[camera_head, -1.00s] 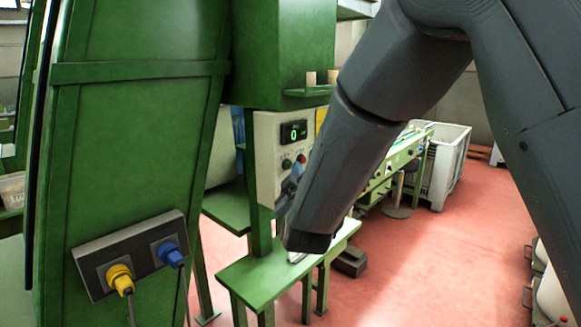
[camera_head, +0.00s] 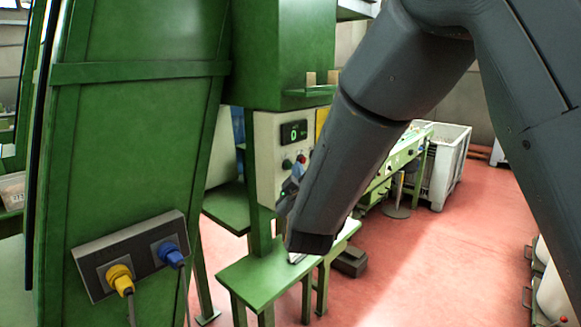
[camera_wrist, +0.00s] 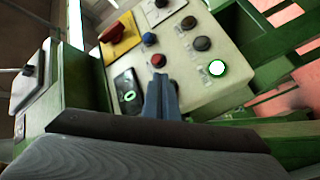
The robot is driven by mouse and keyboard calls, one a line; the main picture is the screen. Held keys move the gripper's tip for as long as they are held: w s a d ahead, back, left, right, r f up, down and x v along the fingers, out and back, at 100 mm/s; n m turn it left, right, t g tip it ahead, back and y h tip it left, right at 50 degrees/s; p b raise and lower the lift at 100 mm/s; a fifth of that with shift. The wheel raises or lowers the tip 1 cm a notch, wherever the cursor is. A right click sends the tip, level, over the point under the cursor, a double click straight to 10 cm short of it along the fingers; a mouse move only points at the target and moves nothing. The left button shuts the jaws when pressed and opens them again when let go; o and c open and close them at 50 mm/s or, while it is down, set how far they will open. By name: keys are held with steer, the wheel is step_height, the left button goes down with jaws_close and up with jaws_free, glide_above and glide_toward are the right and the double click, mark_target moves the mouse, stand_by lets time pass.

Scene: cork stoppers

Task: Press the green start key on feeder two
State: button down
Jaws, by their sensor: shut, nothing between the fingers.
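The feeder's pale control panel (camera_head: 265,150) stands below a green housing and carries a small display with a green 0 (camera_head: 294,132). Under the display sit a dark green key (camera_head: 287,164) and a red key (camera_head: 301,158). My gripper (camera_head: 298,172) is shut and empty, in front of the panel just below the red key. In the wrist view its blue-grey fingers (camera_wrist: 160,82) point at the panel between the display (camera_wrist: 128,92) and a lit white key with a green ring (camera_wrist: 216,68). The dark green key seems hidden behind them there. I cannot tell whether the fingertips touch anything.
In the wrist view a red knob on yellow (camera_wrist: 112,32), a blue key (camera_wrist: 149,38) and dark keys (camera_wrist: 201,43) are nearby. A green bench (camera_head: 255,278) stands below the panel. A green cabinet with a socket box (camera_head: 130,256) is close at left. Red floor is open at right.

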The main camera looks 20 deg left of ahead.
steer(key=shift+s+d, duration=0.2)
steer(key=shift+d, duration=0.2)
steer(key=shift+s+d, duration=0.3)
steer(key=shift+d, duration=0.5)
steer(key=shift+s+d, duration=0.35)
steer(key=shift+d, duration=0.4)
steer(key=shift+s+d, duration=0.3)
steer(key=shift+d, duration=0.5)
steer(key=s+d+f+m+g+h, duration=0.1)
steer(key=d+f+m+g+h, duration=0.2)
steer(key=d+f, duration=0.45)
steer(key=s+d+f+m+g+h, duration=0.1)
steer(key=d+f+m+g, duration=0.3)
steer(key=d, duration=0.7)
steer(key=s+d+f+m+g+h, duration=0.1)
steer(key=s+d+f+m+g, duration=0.2)
steer(key=s+d, duration=0.6)
steer(key=s+d+f+m+g+h, duration=0.2)
steer(key=s+d+f+m+g, duration=0.2)
steer(key=s+d, duration=0.5)
steer(key=s+g, duration=0.2)
steer(key=s, duration=0.1)
steer(key=shift+f, duration=0.2)
